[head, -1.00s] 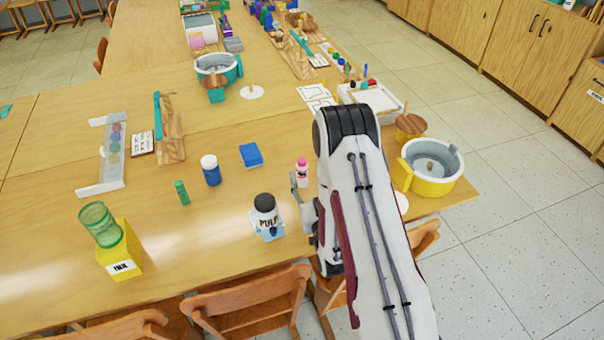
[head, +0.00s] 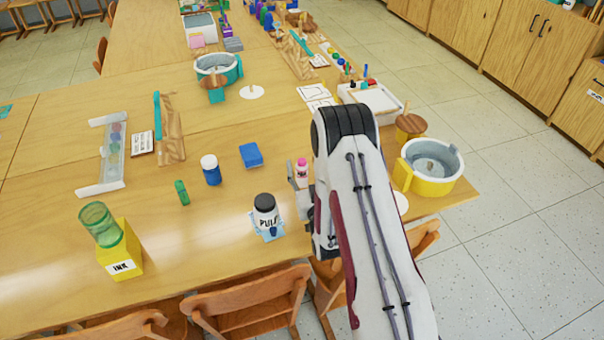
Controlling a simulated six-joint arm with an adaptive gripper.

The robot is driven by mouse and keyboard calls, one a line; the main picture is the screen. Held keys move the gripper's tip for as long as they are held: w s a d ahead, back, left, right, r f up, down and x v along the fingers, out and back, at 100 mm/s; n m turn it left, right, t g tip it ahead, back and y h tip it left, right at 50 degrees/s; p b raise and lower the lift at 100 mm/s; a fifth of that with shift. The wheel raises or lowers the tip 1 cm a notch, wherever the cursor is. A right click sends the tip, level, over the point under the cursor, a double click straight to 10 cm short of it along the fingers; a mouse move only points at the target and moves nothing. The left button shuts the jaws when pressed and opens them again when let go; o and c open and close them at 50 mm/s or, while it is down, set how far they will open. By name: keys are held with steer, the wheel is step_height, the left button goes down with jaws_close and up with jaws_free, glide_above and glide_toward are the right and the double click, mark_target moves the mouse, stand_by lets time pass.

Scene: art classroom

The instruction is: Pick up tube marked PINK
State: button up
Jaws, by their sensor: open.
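A small pink-topped tube (head: 302,168) with a pink and white body and a dark label stands upright on the table, right of the blue block. Its label is too small to read. My gripper (head: 297,180) is at the tube's near side, with one finger showing just left of the tube's lower part. The gripper is open. My arm hides its other finger, and I cannot tell whether the gripper touches the tube. The lower part of the tube is partly covered.
A jar marked PULP (head: 265,211) stands close in front, left of my gripper. A yellow pot (head: 432,172) is at the right table edge.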

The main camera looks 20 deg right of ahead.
steer(key=shift+w+d, duration=0.1)
steer(key=shift+w, duration=0.9)
jaws_close()
